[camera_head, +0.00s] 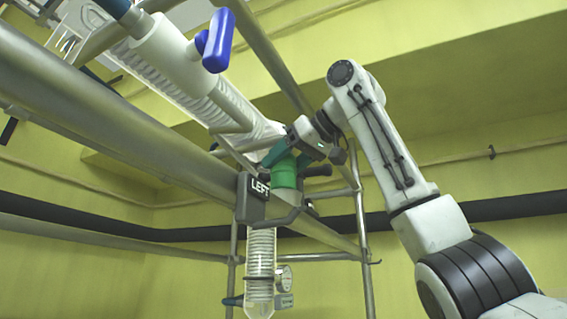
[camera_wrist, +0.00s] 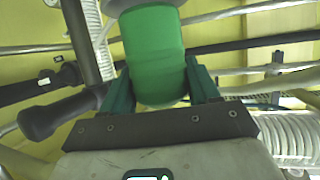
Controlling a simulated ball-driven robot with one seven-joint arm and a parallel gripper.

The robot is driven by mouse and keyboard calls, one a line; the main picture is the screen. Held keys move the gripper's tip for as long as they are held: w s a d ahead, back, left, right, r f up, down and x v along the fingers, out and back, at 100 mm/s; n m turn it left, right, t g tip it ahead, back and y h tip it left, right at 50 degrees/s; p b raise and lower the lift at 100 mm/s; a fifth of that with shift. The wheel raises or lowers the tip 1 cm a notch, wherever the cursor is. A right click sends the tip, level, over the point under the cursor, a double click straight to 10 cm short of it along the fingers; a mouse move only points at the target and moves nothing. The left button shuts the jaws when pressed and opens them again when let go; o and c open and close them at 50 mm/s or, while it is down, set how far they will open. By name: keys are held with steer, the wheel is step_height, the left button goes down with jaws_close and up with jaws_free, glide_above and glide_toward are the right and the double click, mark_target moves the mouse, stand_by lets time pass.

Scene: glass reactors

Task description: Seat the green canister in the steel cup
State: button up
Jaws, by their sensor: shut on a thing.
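The green canister (camera_head: 284,174) is held by my gripper (camera_head: 291,154) just behind and above the grey bracket with the LEFT sign (camera_head: 259,188). In the wrist view the canister (camera_wrist: 153,62) fills the space between my two teal fingers (camera_wrist: 160,84), which press on its sides. I cannot make out the steel cup for sure in either view; the bracket hides what is below the canister in the head view.
A thick steel rail (camera_head: 110,105) runs across the left. A coiled glass column (camera_head: 190,75) with a blue handle (camera_head: 218,40) is above it. A glass tube (camera_head: 261,262) hangs below the bracket, beside a gauge (camera_head: 284,277). A black handle (camera_wrist: 58,112) is close left of my gripper.

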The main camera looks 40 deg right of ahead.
steer(key=shift+f+b, duration=0.9)
steer(key=shift+f, duration=0.5)
stand_by(1.3)
steer(key=o, duration=1.2)
steer(key=shift+c, duration=0.2)
steer(key=shift+v, duration=3.55)
